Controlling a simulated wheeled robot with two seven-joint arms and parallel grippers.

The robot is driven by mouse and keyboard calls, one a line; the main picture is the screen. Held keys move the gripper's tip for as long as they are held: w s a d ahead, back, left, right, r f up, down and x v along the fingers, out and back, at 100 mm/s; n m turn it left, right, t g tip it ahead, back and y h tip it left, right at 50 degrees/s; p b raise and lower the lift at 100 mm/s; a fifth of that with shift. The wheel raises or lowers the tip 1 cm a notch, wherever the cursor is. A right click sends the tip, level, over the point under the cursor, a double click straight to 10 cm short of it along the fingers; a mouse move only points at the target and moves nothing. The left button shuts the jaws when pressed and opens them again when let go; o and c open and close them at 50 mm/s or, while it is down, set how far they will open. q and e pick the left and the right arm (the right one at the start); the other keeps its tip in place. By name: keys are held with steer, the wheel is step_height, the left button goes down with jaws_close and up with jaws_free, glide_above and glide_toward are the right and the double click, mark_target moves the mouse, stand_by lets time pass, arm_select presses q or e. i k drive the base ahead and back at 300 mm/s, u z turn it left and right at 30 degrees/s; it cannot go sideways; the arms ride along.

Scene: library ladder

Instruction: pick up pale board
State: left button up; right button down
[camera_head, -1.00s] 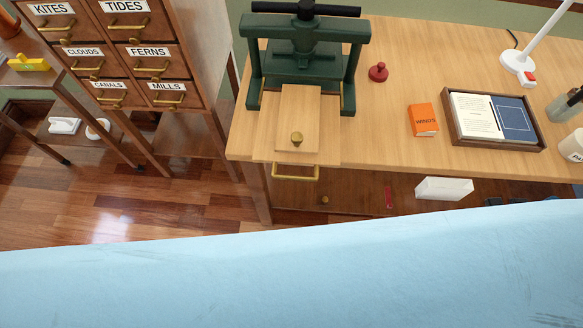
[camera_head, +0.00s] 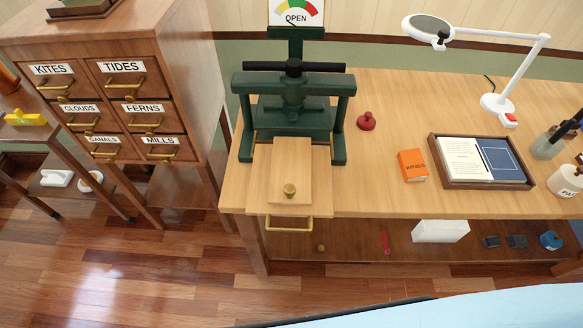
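The pale board (camera_head: 293,165) is a light wooden rectangle with a brass knob (camera_head: 289,190) near its front end. It lies flat on a slightly wider wooden bed (camera_head: 259,203) that juts past the table's front edge and has a brass handle (camera_head: 289,224). The rear end of the board is at the front of the dark green press (camera_head: 293,119). I cannot tell how far it runs under the press. Neither of my grippers shows in the head view.
A drawer cabinet (camera_head: 190,80) stands at left. A dial sign reading OPEN (camera_head: 296,16) stands above the press. Wooden floor lies in front.

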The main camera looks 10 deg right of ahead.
mark_target(290, 180)
steer(key=u, duration=2.7)
steer(key=k, duration=0.95)
steer(key=z, duration=1.85)
